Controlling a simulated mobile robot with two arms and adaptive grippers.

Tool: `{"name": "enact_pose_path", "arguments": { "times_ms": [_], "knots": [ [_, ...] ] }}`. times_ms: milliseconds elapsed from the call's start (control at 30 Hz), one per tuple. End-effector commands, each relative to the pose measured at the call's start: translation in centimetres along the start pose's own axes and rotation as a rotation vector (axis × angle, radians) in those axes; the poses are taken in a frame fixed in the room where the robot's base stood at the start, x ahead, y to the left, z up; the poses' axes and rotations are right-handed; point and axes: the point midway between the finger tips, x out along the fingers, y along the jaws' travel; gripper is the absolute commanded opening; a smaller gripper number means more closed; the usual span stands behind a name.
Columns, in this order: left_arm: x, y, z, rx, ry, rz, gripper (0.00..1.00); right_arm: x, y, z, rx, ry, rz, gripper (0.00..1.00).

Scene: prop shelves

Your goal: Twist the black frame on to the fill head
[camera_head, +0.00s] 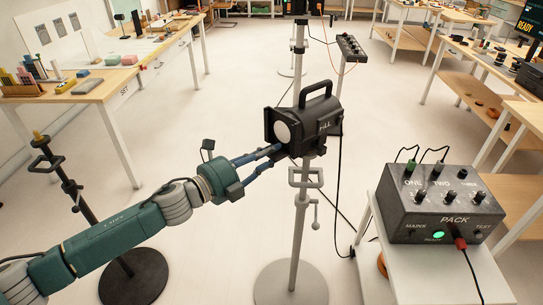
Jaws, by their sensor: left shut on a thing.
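The fill head (318,118) is a black lamp body with a handle on top and "FILL" on its side, mounted on a grey stand at the centre. A black frame (269,125) sits at its front, around a pale round face. My left gripper (277,152) comes in from the lower left, with its blue fingers shut on the frame's lower edge. The frame is against the head's front; whether it is locked there I cannot tell. The fingertips are partly hidden against the black parts. My right gripper is not in view.
A grey power pack (443,205) with knobs, cables and a green light stands on a white table at right. The head's stand has a round base (291,284). Another dark stand base (133,277) is at lower left.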

Motion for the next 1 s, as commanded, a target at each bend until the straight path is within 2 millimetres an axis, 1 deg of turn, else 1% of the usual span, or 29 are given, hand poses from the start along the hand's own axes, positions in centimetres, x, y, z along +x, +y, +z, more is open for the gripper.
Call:
{"name": "enact_pose_path", "arguments": {
  "times_ms": [133, 467, 500, 567, 600, 867, 1000],
  "knots": [
    [0.0, 0.1, 0.4, 0.047, -0.001, 0.001, 0.0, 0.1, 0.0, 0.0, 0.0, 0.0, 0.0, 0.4],
    [0.0, 0.1, 0.4, 0.047, -0.001, 0.002, 0.0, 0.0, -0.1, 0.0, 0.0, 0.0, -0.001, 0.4],
    [0.0, 0.1, 0.4, 0.047, -0.001, 0.002, 0.25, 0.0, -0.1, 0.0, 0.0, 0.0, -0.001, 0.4],
    [0.0, 0.1, 0.4, 0.047, -0.001, 0.002, 0.37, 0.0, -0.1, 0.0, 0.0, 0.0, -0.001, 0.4],
    [0.0, 0.1, 0.3, 0.046, -0.001, 0.001, 0.41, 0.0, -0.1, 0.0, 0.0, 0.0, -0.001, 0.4],
    [0.0, 0.1, 0.3, 0.046, 0.0, 0.003, 0.41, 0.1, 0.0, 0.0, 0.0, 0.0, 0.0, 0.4],
    [-1.0, 0.3, 0.4, 0.045, -0.001, 0.005, 0.41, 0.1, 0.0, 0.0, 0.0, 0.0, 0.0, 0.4]
  ]
}}
